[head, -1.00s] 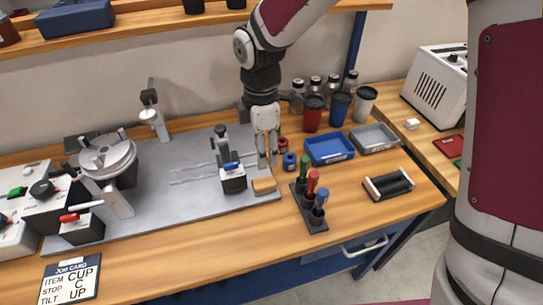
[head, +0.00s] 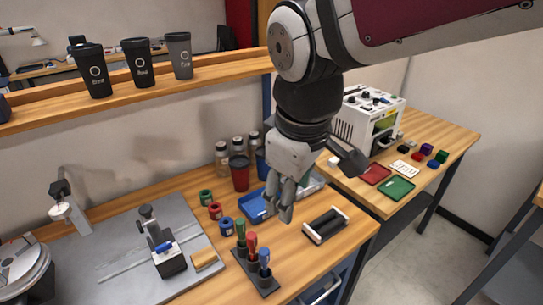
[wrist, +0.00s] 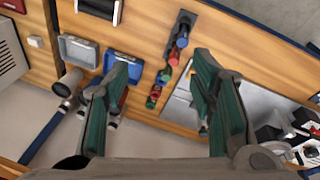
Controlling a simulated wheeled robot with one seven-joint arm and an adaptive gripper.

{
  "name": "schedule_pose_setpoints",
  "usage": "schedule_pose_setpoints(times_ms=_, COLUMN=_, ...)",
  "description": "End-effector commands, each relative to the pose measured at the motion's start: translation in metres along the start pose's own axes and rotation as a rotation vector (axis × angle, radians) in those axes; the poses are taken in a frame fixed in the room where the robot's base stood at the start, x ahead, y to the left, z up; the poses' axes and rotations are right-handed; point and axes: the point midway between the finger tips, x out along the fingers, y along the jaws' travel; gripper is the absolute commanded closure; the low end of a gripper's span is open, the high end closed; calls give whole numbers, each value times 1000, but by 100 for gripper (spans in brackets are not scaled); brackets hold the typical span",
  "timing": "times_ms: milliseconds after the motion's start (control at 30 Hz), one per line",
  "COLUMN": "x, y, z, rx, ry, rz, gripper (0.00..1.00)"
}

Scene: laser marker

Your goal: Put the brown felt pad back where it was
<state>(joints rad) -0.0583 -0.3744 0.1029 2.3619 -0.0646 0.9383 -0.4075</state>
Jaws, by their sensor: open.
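A small tan-brown pad (head: 205,259), which looks like the felt pad, lies flat at the right edge of the grey metal plate (head: 110,262) in the head view. It is right of the small black clamp with a blue lever (head: 168,258). My gripper (head: 282,212) is raised over the bench, right of the pad and apart from it. In the wrist view my gripper (wrist: 160,80) is open, with nothing between its two green-lined fingers. I cannot make out the pad there; the right finger covers part of the plate.
A black rack with green, red and blue handled tools (head: 256,270) stands right of the pad. A black roller stand (head: 325,225), a blue tray (head: 253,205) and coloured rings (head: 215,211) are nearby. Tumblers (head: 240,172) and jars stand behind. Bare wood lies around the rack.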

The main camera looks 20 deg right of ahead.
Motion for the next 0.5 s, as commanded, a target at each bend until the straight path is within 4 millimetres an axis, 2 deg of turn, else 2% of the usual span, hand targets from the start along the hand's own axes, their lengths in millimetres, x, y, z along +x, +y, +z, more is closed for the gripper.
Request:
schedule_pose_setpoints(times_ms=33, x=-9, y=0, z=18, rx=101, ry=23, rz=9, gripper=49)
schedule_pose_setpoints(times_ms=200, x=-22, y=-9, z=63, rx=397, ry=79, rz=4, gripper=49)
schedule_pose_setpoints(times_ms=333, x=-24, y=-15, z=83, rx=540, ry=110, rz=-9, gripper=49)
schedule_pose_setpoints(times_ms=500, x=-25, y=-19, z=92, rx=610, ry=121, rz=-17, gripper=49)
